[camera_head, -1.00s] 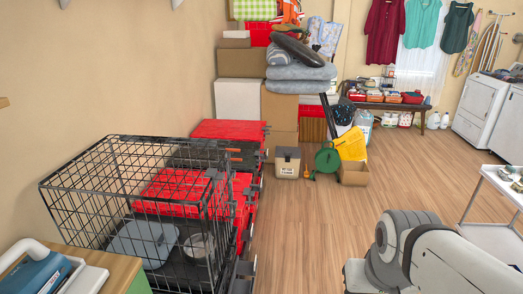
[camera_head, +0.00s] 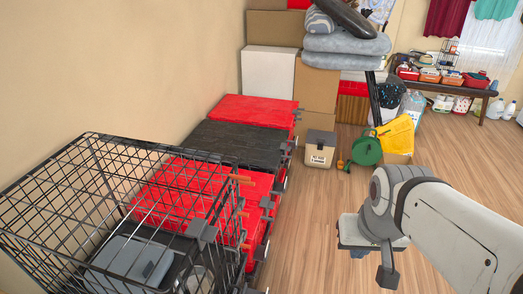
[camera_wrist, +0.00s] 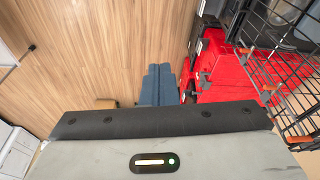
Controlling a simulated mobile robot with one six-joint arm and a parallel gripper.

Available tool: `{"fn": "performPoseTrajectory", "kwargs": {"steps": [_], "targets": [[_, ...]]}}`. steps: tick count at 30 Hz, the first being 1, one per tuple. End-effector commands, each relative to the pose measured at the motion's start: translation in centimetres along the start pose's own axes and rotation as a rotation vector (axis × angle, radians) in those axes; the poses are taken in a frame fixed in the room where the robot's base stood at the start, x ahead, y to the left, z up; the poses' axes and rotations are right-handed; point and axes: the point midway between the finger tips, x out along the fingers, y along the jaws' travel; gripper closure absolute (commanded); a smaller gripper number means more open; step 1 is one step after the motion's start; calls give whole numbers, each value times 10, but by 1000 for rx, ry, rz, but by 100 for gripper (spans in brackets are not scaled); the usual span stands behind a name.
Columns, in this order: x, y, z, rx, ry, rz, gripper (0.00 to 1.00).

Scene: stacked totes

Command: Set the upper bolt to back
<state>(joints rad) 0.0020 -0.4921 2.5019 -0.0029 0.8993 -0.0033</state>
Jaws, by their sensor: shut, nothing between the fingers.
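The black wire crate (camera_head: 85,145) stands at the lower left in the head view, and its near corner shows at the right of the wrist view (camera_wrist: 285,55). Small orange-brown pieces sit along its right side, one higher (camera_head: 240,178) and one lower (camera_head: 243,213). They look like bolt handles, but their set position is too small to tell. They also show in the wrist view (camera_wrist: 269,88). My gripper (camera_wrist: 158,70) is shut and empty, its blue-grey fingers side by side. In the head view my gripper (camera_head: 358,252) hangs over bare floor, right of the crate and apart from it.
Red totes (camera_head: 255,108) and a black tote (camera_head: 235,142) line the wall behind the crate, with latches facing the aisle. Wooden floor (camera_head: 310,225) is clear between crate and arm.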

Motion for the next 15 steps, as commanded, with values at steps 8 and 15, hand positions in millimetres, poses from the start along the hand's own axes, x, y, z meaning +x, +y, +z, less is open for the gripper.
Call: {"fn": "performPoseTrajectory", "kwargs": {"steps": [8, 15], "targets": [[0, 0, 0, 0, 0, 0, 100], [0, -7, -8, -33, -31, -28, 100]]}}
